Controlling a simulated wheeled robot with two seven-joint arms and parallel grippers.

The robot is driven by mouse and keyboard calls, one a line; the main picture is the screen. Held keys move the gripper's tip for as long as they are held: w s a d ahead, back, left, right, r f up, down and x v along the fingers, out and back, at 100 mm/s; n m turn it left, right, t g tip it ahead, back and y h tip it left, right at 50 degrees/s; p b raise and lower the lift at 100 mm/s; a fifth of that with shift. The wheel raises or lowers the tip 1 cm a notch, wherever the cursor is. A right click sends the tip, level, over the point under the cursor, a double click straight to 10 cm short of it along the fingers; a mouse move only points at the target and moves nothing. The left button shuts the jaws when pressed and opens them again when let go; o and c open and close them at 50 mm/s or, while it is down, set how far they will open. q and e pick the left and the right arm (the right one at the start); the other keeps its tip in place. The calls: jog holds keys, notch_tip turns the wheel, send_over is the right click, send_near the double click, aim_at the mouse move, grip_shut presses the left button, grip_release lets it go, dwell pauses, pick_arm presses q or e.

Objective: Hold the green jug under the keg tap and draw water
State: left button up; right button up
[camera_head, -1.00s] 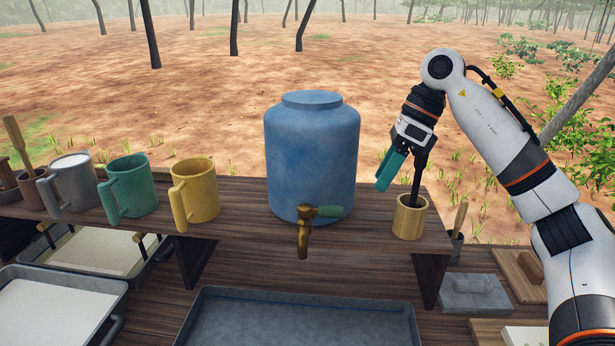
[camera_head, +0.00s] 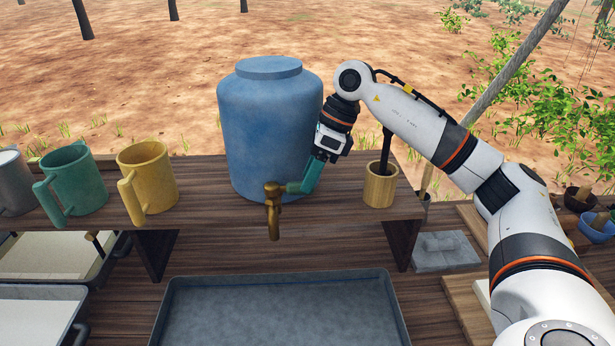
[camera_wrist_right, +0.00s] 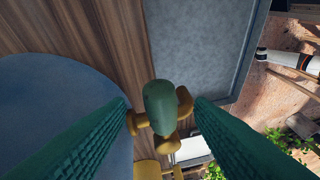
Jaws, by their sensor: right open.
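The green jug (camera_head: 80,183) stands upright on the raised wooden shelf at the left, between a grey mug and a yellow mug. The blue keg (camera_head: 268,125) stands on the same shelf, with a brass tap (camera_head: 273,212) at its lower front. My right gripper (camera_head: 306,182) is open at the tap's green handle (camera_wrist_right: 160,105). In the right wrist view its two green fingers (camera_wrist_right: 160,115) lie on either side of the handle, with a gap visible on the right. Whether either finger touches it I cannot tell. My left gripper is not in view.
A yellow mug (camera_head: 148,180) and a grey mug (camera_head: 12,185) flank the jug. A wooden cup (camera_head: 380,188) with a dark stick stands right of the keg. A wide empty grey tray (camera_head: 280,310) lies below the tap. Pale trays are at lower left.

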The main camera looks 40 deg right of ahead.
jog(key=shift+x, duration=0.8)
jog(key=shift+c, duration=0.3)
grip_shut()
